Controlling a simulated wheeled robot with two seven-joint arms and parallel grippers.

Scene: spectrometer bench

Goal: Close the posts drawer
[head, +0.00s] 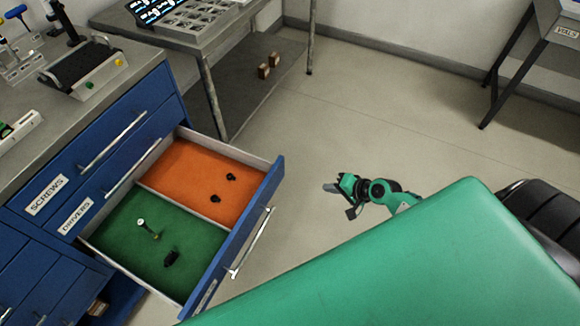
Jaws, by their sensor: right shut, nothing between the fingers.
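An open drawer (275,185) sticks out of the blue cabinet, below the drawers labelled SCREWS and DRIVERS. Its label is too steeply angled to read. Its silver handle (251,243) is on the outer face. Inside, an orange section (195,168) holds two small black parts, and a green section (190,232) holds a white-topped post (144,225) and a black part (171,258). My right gripper (328,188) is shut and empty, right of the drawer front and apart from it, over the floor. My left gripper is not in view.
The SCREWS drawer (110,140) and DRIVERS drawer (75,217) are shut. Instruments stand on the bench top (140,58). A grey table (190,35) stands behind the open drawer. The floor (400,110) right of the drawer is clear.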

